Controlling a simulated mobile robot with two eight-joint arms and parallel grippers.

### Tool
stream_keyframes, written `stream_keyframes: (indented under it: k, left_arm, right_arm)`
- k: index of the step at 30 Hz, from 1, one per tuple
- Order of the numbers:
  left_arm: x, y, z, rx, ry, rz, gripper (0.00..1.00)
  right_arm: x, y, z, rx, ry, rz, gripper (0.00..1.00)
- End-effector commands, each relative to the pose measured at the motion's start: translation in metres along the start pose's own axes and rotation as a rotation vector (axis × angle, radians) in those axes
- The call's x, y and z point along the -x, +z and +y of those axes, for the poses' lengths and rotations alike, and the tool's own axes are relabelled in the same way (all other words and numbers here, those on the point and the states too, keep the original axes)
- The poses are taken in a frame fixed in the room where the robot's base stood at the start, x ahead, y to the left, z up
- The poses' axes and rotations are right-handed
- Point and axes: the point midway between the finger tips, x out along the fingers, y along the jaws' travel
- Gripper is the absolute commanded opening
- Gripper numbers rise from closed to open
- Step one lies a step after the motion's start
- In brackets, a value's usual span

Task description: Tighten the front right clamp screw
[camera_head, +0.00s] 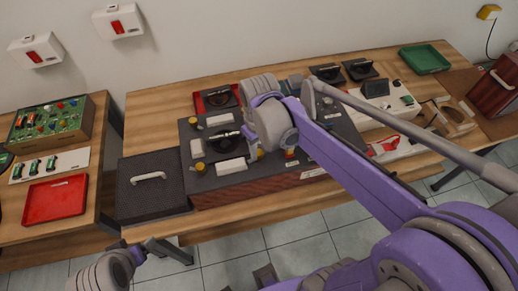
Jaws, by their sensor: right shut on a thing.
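The front right clamp screw (261,153) is a small bit of yellow, mostly covered by my right wrist. My right gripper (256,146) reaches down over this corner and is shut on what looks to be that screw; its fingertips are largely hidden. My left arm shows at the lower left, with its gripper (138,252) low in front of the bench; its jaws are unclear.
A black case (152,188) with a light handle sits left of the fixture. A red tray (56,200) lies on the left bench. A green tray (425,58) is at the back right. My right forearm crosses above the right part of the bench.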

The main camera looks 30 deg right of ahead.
Motion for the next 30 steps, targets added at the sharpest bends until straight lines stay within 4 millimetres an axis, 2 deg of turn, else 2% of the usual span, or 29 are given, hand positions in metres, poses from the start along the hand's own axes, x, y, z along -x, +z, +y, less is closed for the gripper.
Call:
stream_keyframes:
  k: [21,30]
  left_arm:
    - [-0.0051,0.0053,0.0000,0.000,0.000,-0.005,0.82]
    - [-0.0062,0.0065,0.0000,0.000,0.000,-0.005,0.82]
  right_arm:
    - [0.0003,-0.0001,0.0001,-0.675,0.001,0.000,0.00]
    - [0.0004,-0.0002,0.0000,-0.898,0.001,0.000,0.00]
